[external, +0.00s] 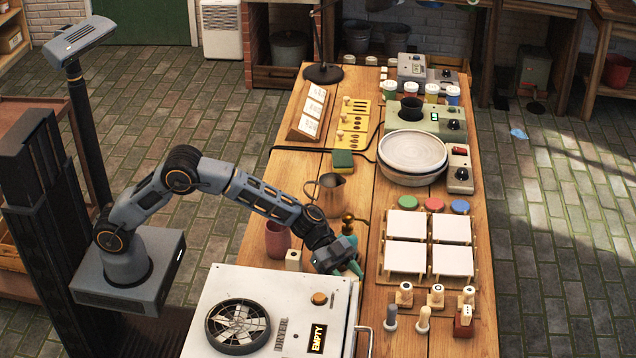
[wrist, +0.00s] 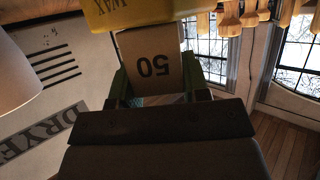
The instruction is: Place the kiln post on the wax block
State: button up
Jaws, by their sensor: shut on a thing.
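My gripper (external: 354,268) is over the back right edge of the white dryer box, low near the tabletop. In the wrist view its green fingers (wrist: 156,86) are shut on the kiln post, a tan block marked "50" (wrist: 152,56). The yellow wax block (wrist: 150,13), lettered "WAX", shows at the top edge of the wrist view, right against the post's far end in the picture. I cannot tell whether they touch. In the external view I cannot make out the wax block or the held post behind the gripper and box.
A pink cup (external: 278,240), a cream block (external: 293,260) and a copper pitcher (external: 326,196) stand close to my arm. White tiles (external: 405,257) on a rack and several stamps (external: 436,296) are to the right.

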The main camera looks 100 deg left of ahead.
jog(key=shift+s+f+b, duration=0.15)
jog(key=shift+f+b, duration=0.5)
jog(key=shift+f, duration=0.15)
jog(key=o, duration=1)
jog(key=r+p, duration=0.1)
jog(key=p, duration=0.2)
jog(key=shift+r, duration=0.4)
jog(key=b+v, duration=0.1)
jog(key=v, duration=1)
jog(key=shift+s+a+r+b, duration=0.2)
jog(key=shift+a+b, duration=0.1)
jog(key=shift+b, duration=0.05)
